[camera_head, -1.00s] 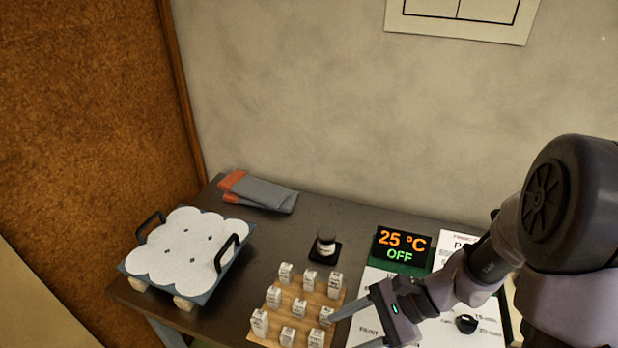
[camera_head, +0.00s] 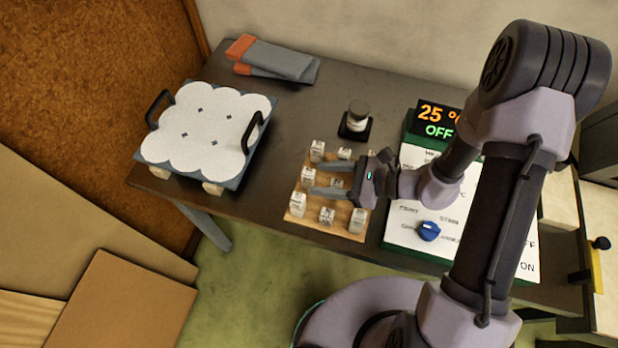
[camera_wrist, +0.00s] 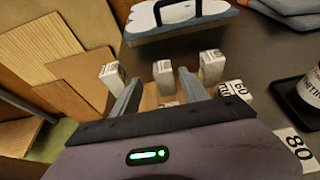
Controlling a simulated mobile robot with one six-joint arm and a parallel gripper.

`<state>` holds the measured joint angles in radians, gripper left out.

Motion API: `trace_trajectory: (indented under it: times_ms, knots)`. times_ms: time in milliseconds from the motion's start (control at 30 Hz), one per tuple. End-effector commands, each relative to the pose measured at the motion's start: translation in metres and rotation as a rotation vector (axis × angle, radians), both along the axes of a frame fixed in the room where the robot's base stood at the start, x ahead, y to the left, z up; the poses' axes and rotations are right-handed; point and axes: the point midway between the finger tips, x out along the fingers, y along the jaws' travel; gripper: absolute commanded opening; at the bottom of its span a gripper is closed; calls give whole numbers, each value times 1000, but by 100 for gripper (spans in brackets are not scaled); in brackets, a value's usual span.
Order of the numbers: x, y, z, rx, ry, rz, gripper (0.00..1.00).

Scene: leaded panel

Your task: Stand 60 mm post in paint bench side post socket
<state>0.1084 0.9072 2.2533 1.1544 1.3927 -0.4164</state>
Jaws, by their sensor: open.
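Several white labelled posts stand on a wooden board (camera_head: 296,213) on the dark bench. My gripper (camera_head: 322,178) is open among them, its fingers pointing left over the board. In the wrist view a white post (camera_wrist: 163,74) shows between and beyond the open fingers (camera_wrist: 157,88), apart from them as far as I can tell. A post whose top reads 60 (camera_wrist: 238,88) stands just right of the right finger. In the head view the wrist hides part of the board's right side. I cannot identify the paint bench side post socket.
A tray with two black handles and a scalloped white top (camera_head: 205,120) stands at the left. A jar (camera_head: 358,113) sits on a black pad behind the board. Right of it are a 25 °C OFF display (camera_head: 437,119) and a white panel with a blue knob (camera_head: 428,231).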

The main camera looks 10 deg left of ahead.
Motion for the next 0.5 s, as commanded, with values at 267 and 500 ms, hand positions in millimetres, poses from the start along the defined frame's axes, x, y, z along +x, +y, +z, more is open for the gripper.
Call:
trace_trajectory:
  times_ms: [267,500]
  knots:
    - [9,41,-19,0,0,3,53]
    - [9,41,-18,0,0,1,45]
